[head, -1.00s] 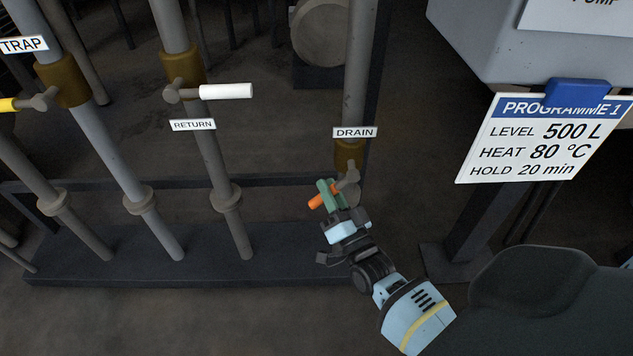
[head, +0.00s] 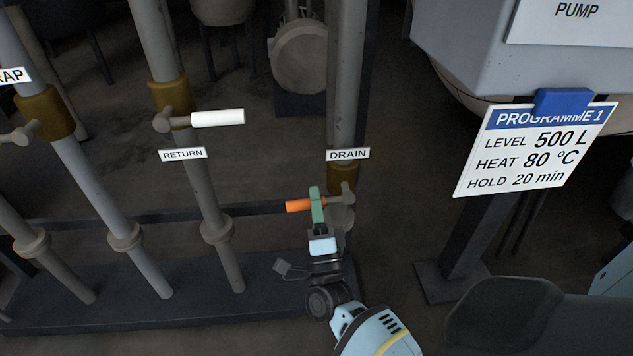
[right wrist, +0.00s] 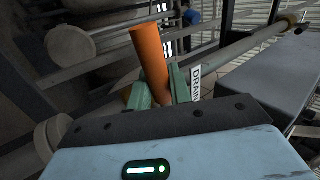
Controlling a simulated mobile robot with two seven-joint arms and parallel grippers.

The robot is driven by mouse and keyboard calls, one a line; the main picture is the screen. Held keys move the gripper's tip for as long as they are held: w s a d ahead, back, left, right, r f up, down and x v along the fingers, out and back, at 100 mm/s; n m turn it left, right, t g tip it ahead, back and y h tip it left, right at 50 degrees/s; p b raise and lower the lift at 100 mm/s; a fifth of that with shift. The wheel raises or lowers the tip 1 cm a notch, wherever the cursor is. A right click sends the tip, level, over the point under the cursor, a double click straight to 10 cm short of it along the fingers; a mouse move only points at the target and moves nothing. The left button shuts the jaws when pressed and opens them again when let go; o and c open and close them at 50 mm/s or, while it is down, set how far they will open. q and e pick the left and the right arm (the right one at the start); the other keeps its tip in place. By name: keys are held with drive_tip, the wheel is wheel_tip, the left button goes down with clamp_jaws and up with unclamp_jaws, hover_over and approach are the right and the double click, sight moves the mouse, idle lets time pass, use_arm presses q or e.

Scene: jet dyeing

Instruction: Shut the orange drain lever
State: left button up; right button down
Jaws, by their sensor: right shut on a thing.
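The orange drain lever (head: 297,206) sticks out to the left from its valve on the drain pipe (head: 346,85), just below the DRAIN label (head: 348,154). It lies nearly crosswise to the pipe, its tip slightly low. My right gripper (head: 317,203) is shut on the lever, its green fingers around the handle between the orange end and the grey hub. In the right wrist view the orange handle (right wrist: 149,52) stands between the two fingers (right wrist: 160,90), and its lower part is hidden by the gripper. My left gripper is not in view.
To the left stands the return pipe with a white lever (head: 217,118) lying crosswise. A programme card (head: 535,150) hangs at the right beside the pump housing (head: 480,50). A dark base (head: 120,310) runs under the pipes.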

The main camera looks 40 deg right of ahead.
drive_tip(key=shift+a+r+m+g+h, duration=0.1)
drive_tip(key=shift+r+m+g+h, duration=0.35)
drive_tip(key=shift+m, duration=0.35)
drive_tip(key=shift+h, duration=0.25)
drive_tip(key=c, duration=1.3)
unclamp_jaws()
drive_tip(key=shift+f, duration=0.1)
drive_tip(key=v, duration=0.7)
drive_tip(key=shift+s+a+f+p, duration=0.2)
drive_tip(key=shift+s+p, duration=0.05)
drive_tip(key=shift+p, duration=0.15)
